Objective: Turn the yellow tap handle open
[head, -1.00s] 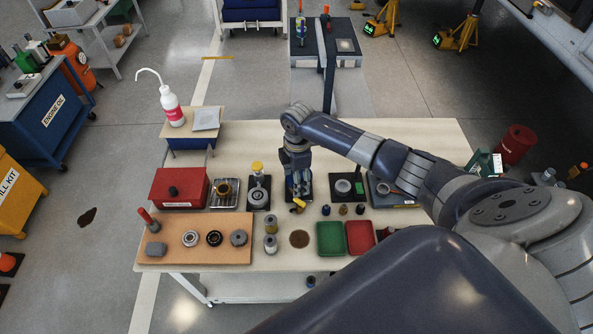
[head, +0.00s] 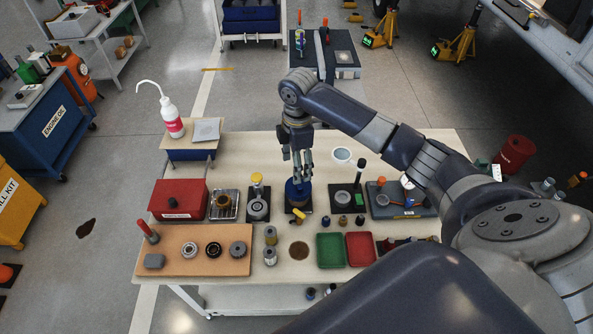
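The yellow tap handle (head: 299,213) sits at the front of a small blue tap body (head: 298,190) on a dark base plate in the middle of the table. The handle points at a slant to the front left. My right gripper (head: 302,177) hangs pointing down just above and behind the blue body. Its fingers look spread, with nothing seen between them. It does not touch the yellow handle. Whether the fingertips touch the blue body cannot be told. My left gripper is not in view.
A gauge with a yellow cap (head: 257,180) stands left of the tap and a black-based fixture (head: 343,200) stands right. A green tray (head: 330,250), a red tray (head: 360,249) and small metal cylinders (head: 270,236) are in front. A red box (head: 178,200) is at the left.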

